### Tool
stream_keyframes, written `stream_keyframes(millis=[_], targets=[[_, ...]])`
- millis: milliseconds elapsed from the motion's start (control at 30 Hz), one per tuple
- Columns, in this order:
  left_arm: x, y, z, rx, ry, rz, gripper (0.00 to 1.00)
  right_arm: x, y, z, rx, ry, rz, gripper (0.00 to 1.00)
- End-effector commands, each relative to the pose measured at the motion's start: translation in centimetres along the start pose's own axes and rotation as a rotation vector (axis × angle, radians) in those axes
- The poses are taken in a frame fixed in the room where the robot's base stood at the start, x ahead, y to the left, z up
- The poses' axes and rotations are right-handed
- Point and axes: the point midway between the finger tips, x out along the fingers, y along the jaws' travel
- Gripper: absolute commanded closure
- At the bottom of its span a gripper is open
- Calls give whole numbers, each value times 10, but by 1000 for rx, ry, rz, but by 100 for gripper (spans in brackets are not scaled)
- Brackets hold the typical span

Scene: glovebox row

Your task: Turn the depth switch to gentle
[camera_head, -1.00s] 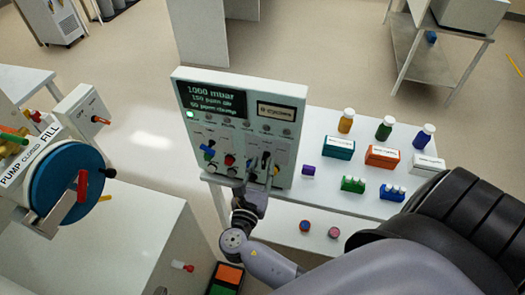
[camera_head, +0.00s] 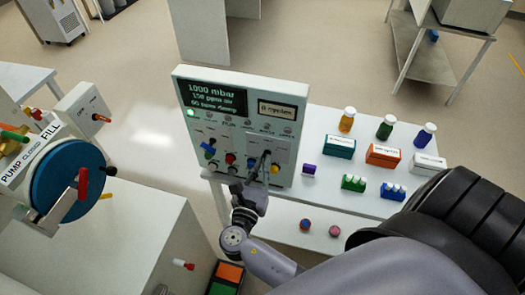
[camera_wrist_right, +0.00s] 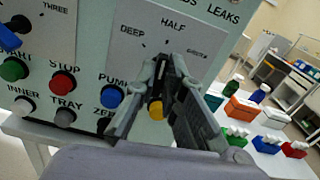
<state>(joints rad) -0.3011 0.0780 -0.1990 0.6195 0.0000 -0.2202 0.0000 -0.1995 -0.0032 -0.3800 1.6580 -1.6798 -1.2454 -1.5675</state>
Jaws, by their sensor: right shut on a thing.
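The control panel (camera_head: 238,125) stands upright with a dark readout at its top. The depth switch plate (camera_wrist_right: 175,42) carries the labels DEEP, HALF and a third at the right, hard to read, in the right wrist view. My right gripper (camera_head: 260,167) is at the lower right of the panel. In the right wrist view its fingers (camera_wrist_right: 172,85) are shut on the depth switch's knob, below HALF. The fingers hide most of the knob, so I cannot tell its exact setting. My left gripper is not in view.
A yellow button (camera_wrist_right: 156,109) sits just below the switch, close to the fingers. A blue PUMP button (camera_wrist_right: 111,96) and red STOP button (camera_wrist_right: 63,81) are to its left. Bottles and boxes, including an orange box (camera_head: 383,155), stand on the white table right of the panel.

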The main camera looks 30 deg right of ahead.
Motion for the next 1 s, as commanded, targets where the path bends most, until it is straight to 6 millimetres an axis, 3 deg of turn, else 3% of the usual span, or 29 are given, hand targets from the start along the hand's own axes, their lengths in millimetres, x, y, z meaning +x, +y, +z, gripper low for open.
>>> stream_keyframes(millis=[233,567,600,867,1000], targets=[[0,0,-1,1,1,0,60,0,2,1,-202,-1,-1,100],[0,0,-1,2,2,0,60,0,2,1,-222,-2,0,100],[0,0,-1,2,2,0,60,0,2,1,-222,-2,0,87],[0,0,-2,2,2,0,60,0,2,0,-221,-1,0,70],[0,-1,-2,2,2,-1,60,0,2,0,-221,-1,0,70]])
